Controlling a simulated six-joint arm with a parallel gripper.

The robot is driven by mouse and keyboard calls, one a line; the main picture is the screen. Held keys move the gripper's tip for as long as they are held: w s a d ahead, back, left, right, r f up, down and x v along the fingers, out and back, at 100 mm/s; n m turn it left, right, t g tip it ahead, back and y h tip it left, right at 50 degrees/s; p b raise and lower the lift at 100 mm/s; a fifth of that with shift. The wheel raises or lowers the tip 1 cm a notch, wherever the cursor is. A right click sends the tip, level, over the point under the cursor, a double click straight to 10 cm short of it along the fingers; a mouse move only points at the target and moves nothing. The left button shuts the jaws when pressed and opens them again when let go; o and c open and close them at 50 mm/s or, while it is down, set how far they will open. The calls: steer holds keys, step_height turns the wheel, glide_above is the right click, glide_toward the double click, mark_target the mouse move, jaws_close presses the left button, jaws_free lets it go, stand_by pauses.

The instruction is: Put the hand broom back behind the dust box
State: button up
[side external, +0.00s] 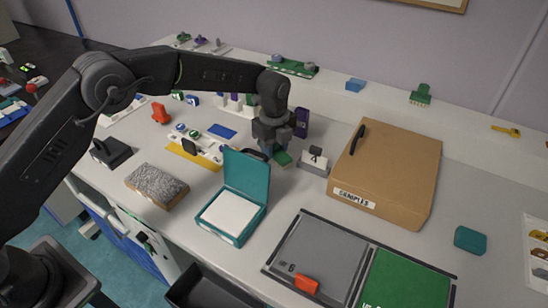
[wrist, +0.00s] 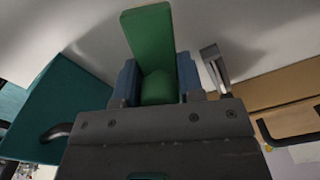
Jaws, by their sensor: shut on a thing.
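My gripper (side external: 274,146) points down over the middle of the bench, shut on a green piece that I take to be the hand broom (side external: 282,158). In the wrist view the hand broom (wrist: 148,38) shows a flat green panel and a rounded grip between the blue finger pads of my gripper (wrist: 158,82). Its lower end is hidden, so I cannot tell whether it touches the bench. No box is clearly marked as the dust box. A small grey box with a black top (side external: 314,162) stands close on the right of the gripper.
An open teal case (side external: 235,222) with a white pad stands in front of the gripper. A large cardboard box (side external: 400,170) marked SAMPLES is to the right. A purple block (side external: 301,122) stands just behind the gripper. A green brush-like piece (side external: 420,94) is on the back ledge.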

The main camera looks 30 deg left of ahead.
steer(key=shift+f, duration=1.85)
steer(key=shift+f, duration=0.1)
steer(key=shift+f, duration=0.1)
steer(key=o, duration=0.9)
step_height(320, 180, up, 12)
steer(key=shift+r, duration=0.2)
steer(key=shift+a, duration=0.1)
